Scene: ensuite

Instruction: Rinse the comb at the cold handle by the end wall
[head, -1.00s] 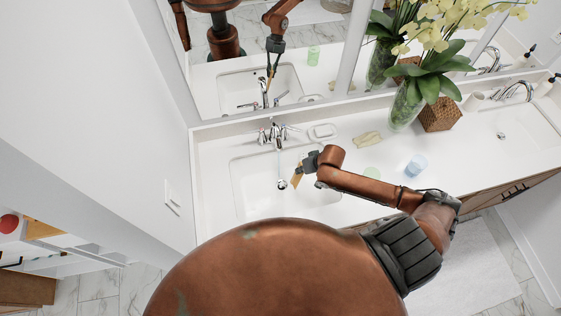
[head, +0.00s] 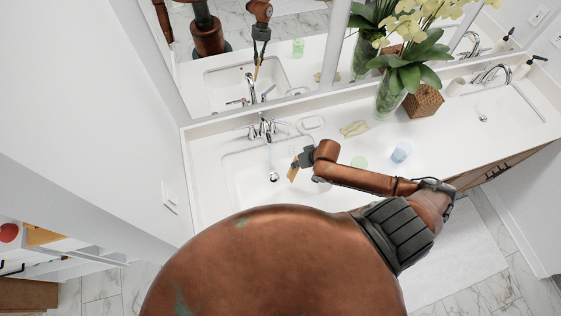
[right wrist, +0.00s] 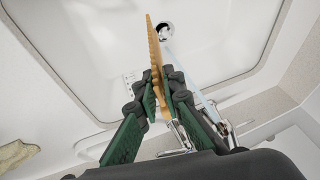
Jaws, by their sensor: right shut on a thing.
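My right gripper (head: 299,163) is shut on the tan comb (head: 292,174), over the right part of the sink basin (head: 240,195). In the right wrist view the comb (right wrist: 156,70) stands between the fingers (right wrist: 163,95), its teeth along one side. The chrome faucet (head: 265,130) is at the back of the basin. Its cold handle (head: 252,132), on the end-wall side, is left of the comb and apart from it. A thin bright line runs from the spout toward the drain (head: 273,177); I cannot tell surely whether it is water. My left gripper is out of view.
The end wall (head: 110,110) is close on the left and the mirror (head: 225,85) is behind the faucet. A soap dish (head: 311,123), a crumpled cloth (head: 354,128), a blue cup (head: 401,152) and a plant vase (head: 390,98) stand on the counter (head: 440,130) to the right.

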